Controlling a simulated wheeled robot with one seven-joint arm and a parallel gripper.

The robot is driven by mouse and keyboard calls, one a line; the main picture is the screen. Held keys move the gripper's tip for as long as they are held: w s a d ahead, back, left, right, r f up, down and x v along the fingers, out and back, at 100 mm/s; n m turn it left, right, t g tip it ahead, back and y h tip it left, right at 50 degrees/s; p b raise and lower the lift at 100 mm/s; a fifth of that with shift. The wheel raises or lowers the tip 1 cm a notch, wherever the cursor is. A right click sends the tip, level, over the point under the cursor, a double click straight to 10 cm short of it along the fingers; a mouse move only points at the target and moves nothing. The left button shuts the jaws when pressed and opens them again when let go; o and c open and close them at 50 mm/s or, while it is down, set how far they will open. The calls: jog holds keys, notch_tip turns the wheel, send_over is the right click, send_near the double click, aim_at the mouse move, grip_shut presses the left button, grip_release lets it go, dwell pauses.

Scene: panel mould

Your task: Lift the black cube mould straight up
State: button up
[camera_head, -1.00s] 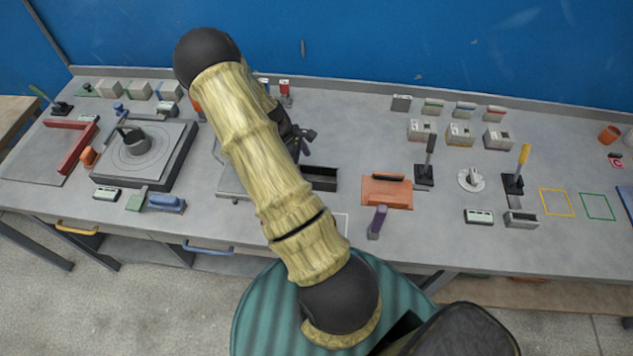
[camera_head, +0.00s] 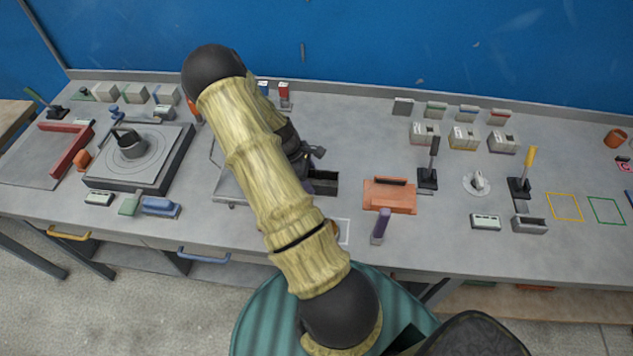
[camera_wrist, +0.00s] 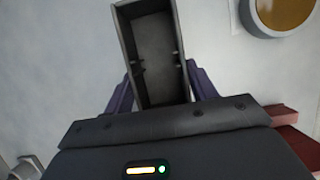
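The black cube mould (camera_head: 325,187) is an open, dark rectangular box on the grey table, partly hidden by my arm in the head view. In the wrist view the mould (camera_wrist: 152,45) shows its grey inside and lies between the two purple fingers of my gripper (camera_wrist: 160,75). One finger is at each long side wall, with no clear gap seen. The fingertips are hidden beside the walls, so I cannot tell whether the fingers press on it. In the head view my arm covers most of the gripper.
An orange block with a dark handle (camera_head: 389,196) stands right of the mould, with a purple upright handle (camera_head: 381,226) in front of it. A black plate with a round fixture (camera_head: 137,172) is at left. Levers and a dial (camera_head: 476,183) stand further right.

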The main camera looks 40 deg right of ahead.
jog(key=c, duration=0.6)
jog(key=shift+o, duration=0.2)
notch_tip(320, 180, up, 8)
jog(key=p, duration=0.5)
jog(key=shift+f+p, duration=0.2)
jog(key=shift+p, duration=0.1)
dwell(0.7)
